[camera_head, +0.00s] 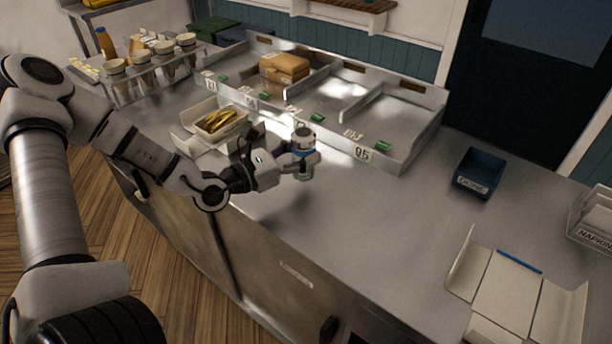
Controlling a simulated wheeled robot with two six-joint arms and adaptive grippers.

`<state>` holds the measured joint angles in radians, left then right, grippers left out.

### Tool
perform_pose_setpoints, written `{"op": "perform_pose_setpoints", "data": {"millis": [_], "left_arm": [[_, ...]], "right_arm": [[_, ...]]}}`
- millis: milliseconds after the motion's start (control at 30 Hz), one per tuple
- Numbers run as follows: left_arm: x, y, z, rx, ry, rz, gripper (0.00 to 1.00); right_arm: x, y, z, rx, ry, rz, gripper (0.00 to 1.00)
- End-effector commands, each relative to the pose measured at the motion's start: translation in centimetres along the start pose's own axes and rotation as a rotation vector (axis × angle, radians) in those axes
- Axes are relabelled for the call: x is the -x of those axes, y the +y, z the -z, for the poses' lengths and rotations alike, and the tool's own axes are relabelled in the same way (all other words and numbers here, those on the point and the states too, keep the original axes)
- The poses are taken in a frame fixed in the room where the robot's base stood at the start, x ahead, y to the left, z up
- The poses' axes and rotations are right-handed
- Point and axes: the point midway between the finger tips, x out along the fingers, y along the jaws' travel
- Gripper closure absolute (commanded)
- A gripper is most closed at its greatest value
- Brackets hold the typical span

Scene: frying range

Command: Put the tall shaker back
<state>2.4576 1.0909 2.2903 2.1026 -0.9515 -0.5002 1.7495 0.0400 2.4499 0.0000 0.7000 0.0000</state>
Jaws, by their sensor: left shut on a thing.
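My right gripper does not show.
An open box of fries (219,122) lies just left of my left gripper. Numbered bays (405,125) line the back, one with a closed brown box (284,67). A dark blue bin (480,173) and an unfolded carton (512,290) are at right. Counter between is clear.

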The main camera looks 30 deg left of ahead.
Motion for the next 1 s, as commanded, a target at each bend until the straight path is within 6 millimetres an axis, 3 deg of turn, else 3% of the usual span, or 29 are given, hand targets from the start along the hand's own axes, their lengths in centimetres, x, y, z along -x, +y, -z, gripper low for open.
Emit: {"op": "perform_pose_setpoints", "data": {"millis": [133, 333, 667, 700, 767, 1000], "left_arm": [[-1.3, 0.4, 0.2, -0.004, 0.000, 0.005, 1.00], [-1.1, 0.4, 3.5, 0.002, 0.002, 0.004, 1.00], [-1.1, 0.4, 3.9, 0.002, -0.003, 0.002, 1.00], [-1.1, 0.4, 3.8, 0.002, -0.002, 0.002, 0.44], [-1.1, 0.4, 3.8, 0.002, -0.002, 0.003, 0.26], [-1.1, 0.4, 3.8, 0.002, -0.002, 0.002, 0.26]], "right_arm": [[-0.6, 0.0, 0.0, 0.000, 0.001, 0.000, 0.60], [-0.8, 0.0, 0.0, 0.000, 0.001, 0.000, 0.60], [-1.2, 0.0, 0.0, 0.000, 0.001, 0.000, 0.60], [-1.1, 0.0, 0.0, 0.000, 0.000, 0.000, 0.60], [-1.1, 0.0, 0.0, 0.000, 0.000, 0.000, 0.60], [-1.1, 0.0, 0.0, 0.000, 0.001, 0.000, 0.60]]}}
